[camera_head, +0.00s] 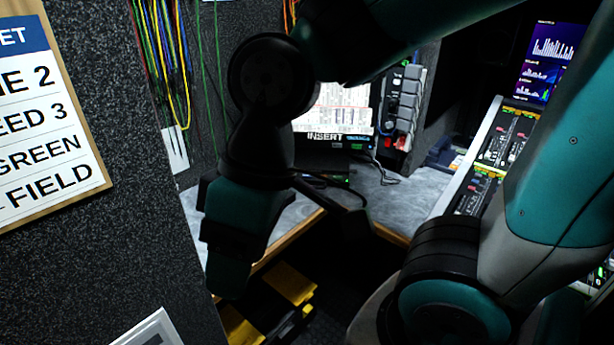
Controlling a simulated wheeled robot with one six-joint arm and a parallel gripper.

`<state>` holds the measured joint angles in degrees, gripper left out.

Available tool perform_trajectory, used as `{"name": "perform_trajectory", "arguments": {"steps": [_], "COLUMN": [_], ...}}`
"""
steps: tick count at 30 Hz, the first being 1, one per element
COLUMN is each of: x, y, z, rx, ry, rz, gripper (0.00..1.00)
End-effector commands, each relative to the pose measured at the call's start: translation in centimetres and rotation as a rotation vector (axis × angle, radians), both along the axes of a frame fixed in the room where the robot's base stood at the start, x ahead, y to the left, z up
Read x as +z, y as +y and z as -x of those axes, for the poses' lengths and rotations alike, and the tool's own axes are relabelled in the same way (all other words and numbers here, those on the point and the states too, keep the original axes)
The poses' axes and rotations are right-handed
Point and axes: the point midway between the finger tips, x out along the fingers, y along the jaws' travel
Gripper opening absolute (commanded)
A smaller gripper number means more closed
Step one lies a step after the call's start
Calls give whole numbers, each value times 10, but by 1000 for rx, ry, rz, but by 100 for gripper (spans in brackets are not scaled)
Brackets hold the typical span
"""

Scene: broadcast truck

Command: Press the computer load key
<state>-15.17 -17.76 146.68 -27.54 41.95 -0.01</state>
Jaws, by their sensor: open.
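I cannot pick out a key marked load for certain. A lit screen (345,105) stands at the back of the desk, with the word INSERT on a dark strip below it, partly hidden by my arm. My gripper (292,240) hangs in the left middle, in front of the desk edge and nearer to me than the screen. It is open, and nothing shows in it.
The grey desk (400,190) has a wooden front edge. A mixing console (485,170) and a purple display (548,60) are at the right. A dark partition with a lettered board (45,120) fills the left. Coloured cables (165,60) hang behind. A yellow-and-black case (290,283) is below.

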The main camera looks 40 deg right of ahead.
Motion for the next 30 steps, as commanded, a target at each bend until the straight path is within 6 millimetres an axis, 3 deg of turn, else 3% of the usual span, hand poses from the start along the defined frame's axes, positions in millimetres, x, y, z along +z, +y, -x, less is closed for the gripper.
{"name": "perform_trajectory", "arguments": {"steps": [1,6,7,30], "x": [0,0,0,0], "y": [0,0,0,0], "z": [0,0,0,0], "rx": [0,0,0,0], "ry": [0,0,0,0], "rz": [0,0,0,0], "gripper": [43,4,0,0]}}
